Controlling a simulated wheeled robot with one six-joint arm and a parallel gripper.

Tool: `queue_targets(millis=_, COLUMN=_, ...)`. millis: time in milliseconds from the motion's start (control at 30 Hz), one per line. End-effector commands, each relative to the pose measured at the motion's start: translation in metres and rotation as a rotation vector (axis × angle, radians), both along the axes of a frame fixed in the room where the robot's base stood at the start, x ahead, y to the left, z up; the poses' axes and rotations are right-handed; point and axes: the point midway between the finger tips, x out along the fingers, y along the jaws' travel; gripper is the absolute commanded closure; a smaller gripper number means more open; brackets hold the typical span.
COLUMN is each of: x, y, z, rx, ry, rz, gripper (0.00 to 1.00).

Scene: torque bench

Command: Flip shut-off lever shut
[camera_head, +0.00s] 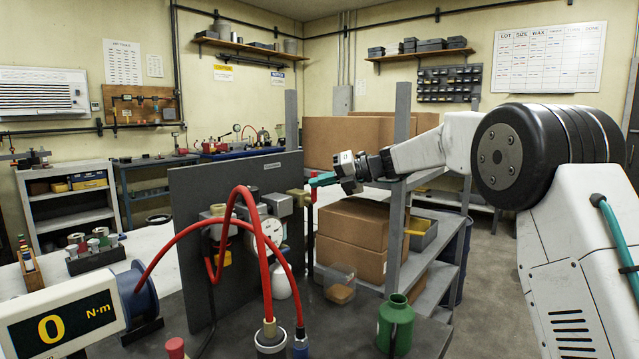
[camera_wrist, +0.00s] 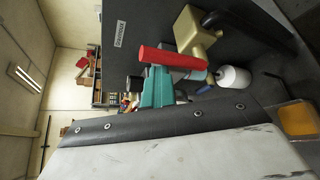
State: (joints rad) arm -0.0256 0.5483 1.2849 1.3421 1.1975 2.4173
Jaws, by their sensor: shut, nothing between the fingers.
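The shut-off lever (camera_wrist: 170,58) is a red bar in the wrist view, lying beside a brass valve body (camera_wrist: 194,36) on the dark panel. In the head view the brass valve (camera_head: 299,197) sits at the panel's right edge; the lever is hardly visible there. My gripper (camera_head: 315,182) has teal fingers and reaches in from the right beside the valve. In the wrist view my gripper (camera_wrist: 160,75) is shut and empty, its tips close to the lever. I cannot tell whether they touch it.
The upright grey panel (camera_head: 190,190) carries a gauge (camera_head: 272,231) and red hoses (camera_head: 262,235). A grey shelf post (camera_head: 397,200) and cardboard boxes (camera_head: 350,245) stand close to my arm. A green bottle (camera_head: 396,322) stands on the bench front.

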Motion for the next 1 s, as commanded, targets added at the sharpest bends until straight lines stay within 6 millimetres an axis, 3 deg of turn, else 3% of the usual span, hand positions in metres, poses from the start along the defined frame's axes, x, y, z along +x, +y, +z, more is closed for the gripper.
queue_targets(millis=600, x=0.002, y=-0.003, z=0.003, rx=0.002, ry=-0.007, rz=-0.01, gripper=1.0)
queue_targets(millis=867, x=-0.024, y=0.019, z=0.003, rx=0.001, ry=-0.002, rz=-0.003, gripper=1.0)
queue_targets(millis=1000, x=-0.03, y=-0.016, z=0.001, rx=0.0, ry=-0.001, rz=-0.008, gripper=1.0)
